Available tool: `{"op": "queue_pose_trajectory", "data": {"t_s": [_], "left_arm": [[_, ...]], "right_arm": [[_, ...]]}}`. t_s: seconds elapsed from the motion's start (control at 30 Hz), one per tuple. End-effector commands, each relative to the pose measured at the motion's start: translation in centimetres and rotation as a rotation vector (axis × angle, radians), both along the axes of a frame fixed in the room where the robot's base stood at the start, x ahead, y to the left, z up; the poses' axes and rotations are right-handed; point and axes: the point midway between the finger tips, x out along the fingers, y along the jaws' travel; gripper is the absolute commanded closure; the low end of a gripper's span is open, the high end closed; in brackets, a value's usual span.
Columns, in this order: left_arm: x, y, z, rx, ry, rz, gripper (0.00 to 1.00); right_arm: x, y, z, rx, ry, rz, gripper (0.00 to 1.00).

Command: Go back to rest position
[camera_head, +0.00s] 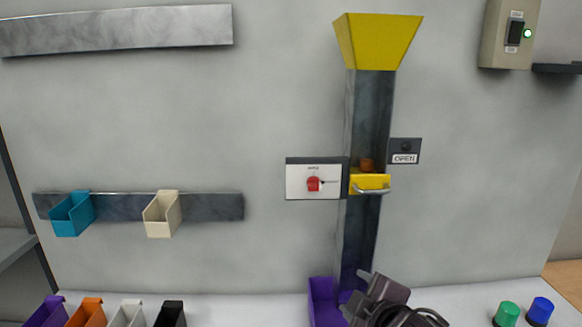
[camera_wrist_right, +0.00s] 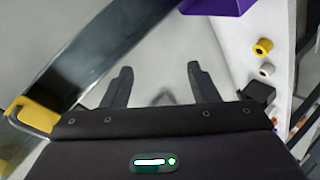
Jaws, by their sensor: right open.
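My right gripper (camera_head: 364,294) is at the bottom of the head view, in front of the foot of the dark chute. In the right wrist view my right gripper (camera_wrist_right: 157,82) has its two fingers well apart with nothing between them. Beyond the fingers is a bare pale surface. My left gripper does not show in either view.
A dark chute (camera_head: 356,240) with a yellow funnel (camera_head: 378,40) stands against the wall. Its yellow drawer (camera_head: 369,183) has a handle. A purple bin (camera_head: 322,302) sits at its foot. A red switch (camera_head: 313,184) is left. Green (camera_head: 507,314) and blue (camera_head: 540,310) pieces stand right.

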Motion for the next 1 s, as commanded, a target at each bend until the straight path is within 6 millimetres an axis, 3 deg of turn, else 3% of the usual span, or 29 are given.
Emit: {"op": "queue_pose_trajectory", "data": {"t_s": [0.03, 0.1, 0.3, 0.5, 0.7, 1.0], "left_arm": [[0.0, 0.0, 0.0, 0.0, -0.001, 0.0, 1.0], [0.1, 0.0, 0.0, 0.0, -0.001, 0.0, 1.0], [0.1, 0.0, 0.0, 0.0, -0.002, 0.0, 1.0], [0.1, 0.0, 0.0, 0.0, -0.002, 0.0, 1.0], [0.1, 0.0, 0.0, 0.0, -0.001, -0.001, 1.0], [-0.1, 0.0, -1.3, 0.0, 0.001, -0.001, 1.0]], "right_arm": [[-1.7, -0.7, -3.1, 0.077, 0.103, -0.068, 0.46], [-4.1, -2.0, -6.7, 0.173, 0.234, -0.177, 0.46], [-10.6, -4.6, -13.8, 0.35, 0.517, -0.438, 0.46], [-16.1, -6.2, -17.8, 0.447, 0.708, -0.636, 0.46], [-21.5, -7.4, -20.6, 0.511, 0.865, -0.817, 0.46], [-19.4, -7.0, -31.0, 0.49, 0.888, -0.815, 0.46]]}}
